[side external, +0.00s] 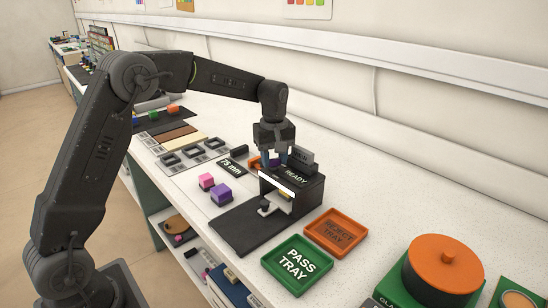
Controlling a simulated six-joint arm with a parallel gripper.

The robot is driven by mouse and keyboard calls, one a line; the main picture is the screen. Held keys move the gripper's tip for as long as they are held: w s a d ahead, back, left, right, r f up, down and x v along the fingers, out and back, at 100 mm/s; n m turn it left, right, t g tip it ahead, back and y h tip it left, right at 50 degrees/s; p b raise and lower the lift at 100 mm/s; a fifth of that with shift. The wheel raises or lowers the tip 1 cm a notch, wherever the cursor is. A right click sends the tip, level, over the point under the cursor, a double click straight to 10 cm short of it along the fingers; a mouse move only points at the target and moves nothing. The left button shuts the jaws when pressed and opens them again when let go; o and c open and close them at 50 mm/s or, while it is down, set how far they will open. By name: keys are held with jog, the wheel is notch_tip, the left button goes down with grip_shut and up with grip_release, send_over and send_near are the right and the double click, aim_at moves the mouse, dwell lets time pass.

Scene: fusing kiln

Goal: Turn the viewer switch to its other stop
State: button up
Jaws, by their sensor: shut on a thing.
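The viewer (310,195) is a black box on the white bench, with a lit white strip, a small pale stage at its front and a "READY" label on top. A dark sign with partly covered lettering stands behind it. My gripper (274,162) points down at the viewer's top, at its back left, and is shut on the viewer switch. The switch is hidden by the fingers, so I cannot tell which stop it is at.
A pink block (206,181) and a purple block (221,194) lie left of the viewer. A green pass tray (268,264) and an orange reject tray (361,234) lie in front and to the right. An orange lidded pot (444,267) stands at the lower right.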

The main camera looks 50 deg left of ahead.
aim_at(274, 159)
jog(key=m, duration=0.6)
jog(key=shift+r+m, duration=0.1)
jog(key=shift+m, duration=0.2)
jog(key=m, duration=0.6)
jog(key=shift+m, duration=0.3)
jog(key=o, duration=0.9)
notch_tip(274, 159, up, 14)
jog(key=shift+f, duration=0.1)
dwell(0.5)
